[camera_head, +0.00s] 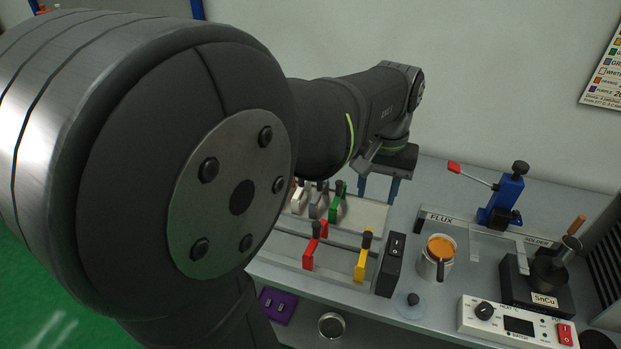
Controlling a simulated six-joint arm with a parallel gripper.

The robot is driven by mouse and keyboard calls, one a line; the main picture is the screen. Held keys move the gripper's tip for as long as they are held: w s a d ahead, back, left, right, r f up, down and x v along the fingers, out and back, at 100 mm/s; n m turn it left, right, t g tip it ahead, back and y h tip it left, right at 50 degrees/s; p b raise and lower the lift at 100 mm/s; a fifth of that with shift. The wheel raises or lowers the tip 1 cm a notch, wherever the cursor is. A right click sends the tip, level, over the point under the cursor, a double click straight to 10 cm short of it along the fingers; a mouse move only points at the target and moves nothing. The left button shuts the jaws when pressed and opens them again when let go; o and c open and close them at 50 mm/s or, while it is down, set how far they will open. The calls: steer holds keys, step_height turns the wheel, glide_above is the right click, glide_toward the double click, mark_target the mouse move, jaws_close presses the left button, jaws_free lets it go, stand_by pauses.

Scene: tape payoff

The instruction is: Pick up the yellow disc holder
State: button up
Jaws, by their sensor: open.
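The yellow disc holder (361,264) stands upright in the front row of the rack, with a dark knob at its top. A black switch box is close on its right. My gripper (379,192) is above and behind it, over the back part of the rack. Its two fingers point down and are apart, with nothing seen between them. It is not touching the yellow holder. My arm fills the left side of the view and hides part of the rack.
A red holder (309,254) stands left of the yellow one, and a green holder (335,207) is behind. A black switch box (390,268), a cup of orange liquid (438,258) and a blue clamp (507,195) are to the right. Bare bench (385,324) lies in front.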

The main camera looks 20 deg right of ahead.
mark_target(367, 234)
step_height(367, 234, down, 9)
steer(key=m+h, duration=0.1)
steer(key=m, duration=0.7)
steer(key=shift+w+f+m+h, duration=0.1)
steer(key=shift+f+m+h, duration=0.05)
steer(key=shift+m+h, duration=0.2)
steer(key=shift+a+f, duration=0.1)
steer(key=shift+f, duration=2.65)
jaws_close()
